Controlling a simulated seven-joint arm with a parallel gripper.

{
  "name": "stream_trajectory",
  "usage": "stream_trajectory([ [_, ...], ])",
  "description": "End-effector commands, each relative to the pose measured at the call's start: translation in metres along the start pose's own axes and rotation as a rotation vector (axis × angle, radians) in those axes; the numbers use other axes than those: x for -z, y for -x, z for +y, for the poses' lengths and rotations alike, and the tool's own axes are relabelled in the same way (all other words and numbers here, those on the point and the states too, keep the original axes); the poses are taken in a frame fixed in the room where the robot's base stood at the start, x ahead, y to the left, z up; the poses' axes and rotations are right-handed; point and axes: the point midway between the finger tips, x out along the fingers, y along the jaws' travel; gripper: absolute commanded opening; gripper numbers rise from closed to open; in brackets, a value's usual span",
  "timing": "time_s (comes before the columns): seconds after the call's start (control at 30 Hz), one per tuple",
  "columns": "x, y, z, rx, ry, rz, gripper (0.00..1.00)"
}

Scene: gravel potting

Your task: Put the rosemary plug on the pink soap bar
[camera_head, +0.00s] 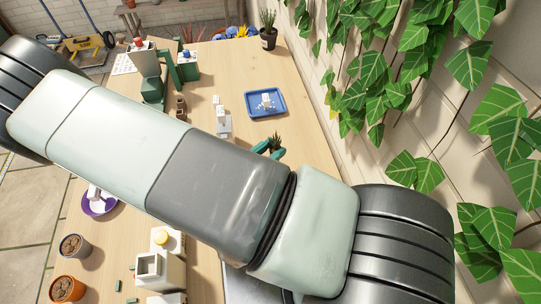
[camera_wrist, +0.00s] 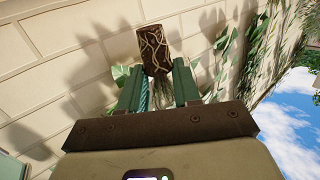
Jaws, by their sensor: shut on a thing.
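My gripper (camera_head: 270,150) shows in the head view just beyond my arm, above the right part of the wooden table. In the wrist view my gripper (camera_wrist: 156,72) is shut on the rosemary plug (camera_wrist: 154,48). The plug's brown root block, laced with pale roots, sticks out past the fingertips, and its thin green leaves hang back between the fingers. In the head view only the dark green sprigs of the plug (camera_head: 276,138) show beside the fingers. I cannot pick out the pink soap bar; my arm hides much of the middle of the table.
A blue tray (camera_head: 251,110) with small white pieces lies beyond my gripper. A white stand (camera_head: 224,124) is left of it. A dark potted plant (camera_head: 268,38) stands at the far end. A purple saucer (camera_head: 88,207) and filled pots (camera_head: 71,245) are at left. A leafy wall borders the right.

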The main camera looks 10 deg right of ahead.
Motion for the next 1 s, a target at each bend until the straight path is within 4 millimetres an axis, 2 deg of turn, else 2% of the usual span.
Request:
stream_trajectory([
  [0.1,-0.018,-0.002,0.001,0.0,0.001,0.0,0.0],
  [0.2,-0.024,-0.002,0.001,0.0,0.0,-0.001,0.0],
  [0.93,-0.036,-0.003,0.001,0.0,0.0,-0.001,0.0],
  [0.97,-0.036,-0.003,0.001,0.0,0.0,-0.002,0.34],
  [1.0,-0.036,-0.003,0.001,0.0,0.0,-0.002,0.4],
])
